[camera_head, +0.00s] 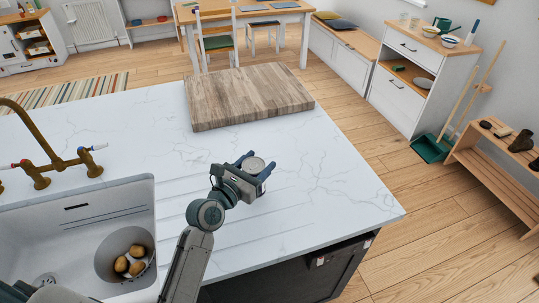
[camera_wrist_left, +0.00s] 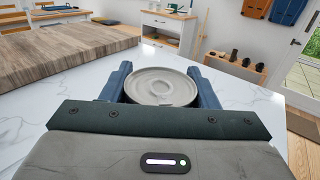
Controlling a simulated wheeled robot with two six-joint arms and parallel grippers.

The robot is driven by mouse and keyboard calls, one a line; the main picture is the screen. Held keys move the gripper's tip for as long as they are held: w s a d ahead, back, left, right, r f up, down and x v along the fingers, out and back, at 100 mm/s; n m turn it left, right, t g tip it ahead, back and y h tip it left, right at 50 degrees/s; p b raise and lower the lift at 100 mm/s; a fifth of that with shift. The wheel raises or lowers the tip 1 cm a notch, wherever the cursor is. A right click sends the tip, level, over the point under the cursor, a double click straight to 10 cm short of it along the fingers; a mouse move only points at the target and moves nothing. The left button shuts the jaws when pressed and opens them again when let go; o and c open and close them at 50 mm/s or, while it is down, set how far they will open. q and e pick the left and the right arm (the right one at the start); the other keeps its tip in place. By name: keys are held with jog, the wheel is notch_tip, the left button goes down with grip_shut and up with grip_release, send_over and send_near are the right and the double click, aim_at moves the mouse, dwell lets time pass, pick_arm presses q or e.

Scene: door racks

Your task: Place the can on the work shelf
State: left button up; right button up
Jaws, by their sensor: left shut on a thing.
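My left gripper (camera_head: 256,168) is above the white marble worktop, right of the sink. It is shut on a can (camera_wrist_left: 162,87), whose round grey metal top shows between the blue fingers in the left wrist view. In the head view only the top of the can (camera_head: 253,164) shows. The arm hides its side, and I cannot tell whether its base touches the worktop. I cannot tell which piece is the work shelf. My right gripper is not in view.
A thick wooden board (camera_head: 247,96) lies behind the can on the worktop (camera_head: 350,185). A sink (camera_head: 75,235) with a brass tap (camera_head: 50,160) and a bowl of potatoes (camera_head: 127,255) is at left. A low wooden rack (camera_head: 497,180) and white cabinet (camera_head: 405,85) stand at right.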

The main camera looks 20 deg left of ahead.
pick_arm(q)
jog(key=shift+w+d+f, duration=0.2)
jog(key=shift+w+f, duration=0.55)
jog(key=shift+w, duration=0.65)
jog(key=shift+w+d+f, duration=0.25)
jog(key=shift+w+f, duration=0.5)
jog(key=shift+w, duration=0.65)
jog(key=shift+w+d+f, duration=0.2)
jog(key=shift+w+f, duration=0.55)
jog(key=shift+w, duration=0.65)
jog(key=shift+f, duration=0.1)
jog(key=o, duration=1.3)
